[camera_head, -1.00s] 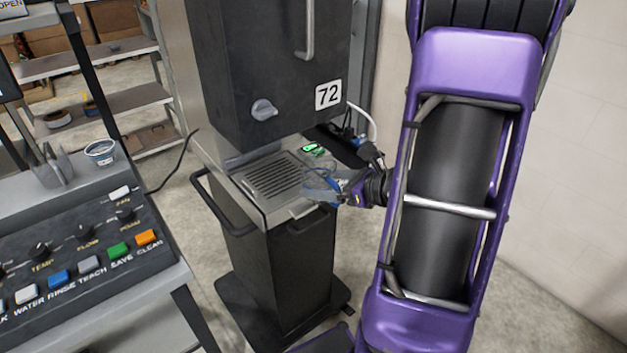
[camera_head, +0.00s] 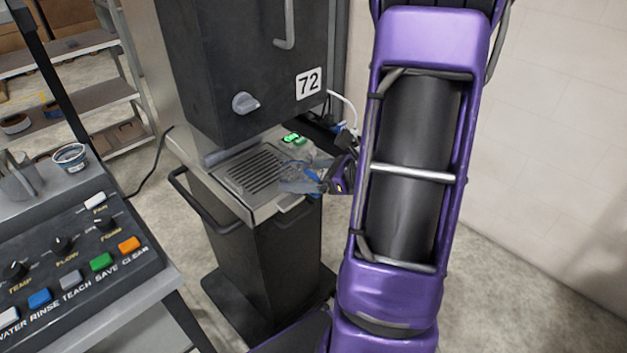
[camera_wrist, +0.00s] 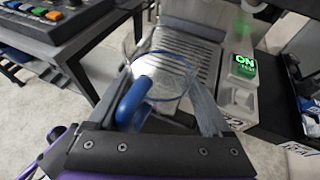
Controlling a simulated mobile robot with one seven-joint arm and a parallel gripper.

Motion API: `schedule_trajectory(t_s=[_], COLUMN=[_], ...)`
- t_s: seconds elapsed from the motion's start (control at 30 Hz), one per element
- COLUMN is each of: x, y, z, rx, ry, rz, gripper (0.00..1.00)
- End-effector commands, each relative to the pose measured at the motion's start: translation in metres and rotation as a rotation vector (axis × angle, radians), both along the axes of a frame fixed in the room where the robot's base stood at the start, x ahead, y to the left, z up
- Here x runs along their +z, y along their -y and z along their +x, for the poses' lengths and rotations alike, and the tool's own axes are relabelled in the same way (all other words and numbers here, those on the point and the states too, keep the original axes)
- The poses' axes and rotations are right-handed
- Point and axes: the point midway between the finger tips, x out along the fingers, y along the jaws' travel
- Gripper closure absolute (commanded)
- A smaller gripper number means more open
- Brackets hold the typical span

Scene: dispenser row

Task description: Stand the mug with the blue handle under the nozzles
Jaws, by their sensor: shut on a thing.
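The clear mug (camera_wrist: 162,78) with the blue handle (camera_wrist: 134,102) fills the middle of the wrist view. My gripper (camera_wrist: 163,120) is shut on the mug at its handle side. In the head view the mug (camera_head: 297,178) is small and pale, at the right front part of the machine's slotted drip tray (camera_head: 250,172). My gripper (camera_head: 322,181) reaches it from the right. I cannot tell whether the mug's base touches the tray. The nozzles are hidden behind the dark dispenser housing (camera_head: 240,60) marked 72.
A lit green ON switch (camera_wrist: 244,67) is right of the tray. The housing hangs low over the tray's back. A control panel (camera_head: 62,250) with coloured buttons stands at the left, with a small cup (camera_head: 70,157) beyond it. Shelves (camera_head: 60,88) are behind.

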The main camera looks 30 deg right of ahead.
Motion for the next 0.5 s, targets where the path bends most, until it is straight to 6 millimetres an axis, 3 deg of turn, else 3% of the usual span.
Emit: schedule_trajectory(t_s=[0.5], x=[-0.004], y=[-0.024], z=[0.058], rx=[0.002], ry=[0.002], rz=[-0.001], gripper=[0.73])
